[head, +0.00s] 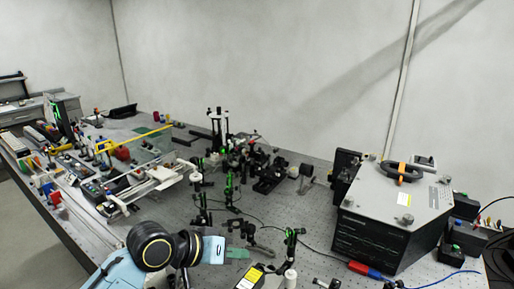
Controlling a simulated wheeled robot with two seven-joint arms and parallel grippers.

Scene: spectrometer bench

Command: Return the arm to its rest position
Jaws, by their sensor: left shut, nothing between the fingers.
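My left arm comes in from the bottom left, with light blue links and round black joints. My left gripper (214,250) is at the end of this arm, low over the front of the optical bench (320,225). It is shut and holds nothing. Its fingertips are small and hard to tell apart from the dark parts around them. My right gripper does not show.
Black optical posts and mounts (230,185) stand close beyond my left gripper. A large grey-topped black box (395,205) stands at the right. A red and blue tool (365,269) lies in front of it. A white rail assembly (150,185) and small parts crowd the left.

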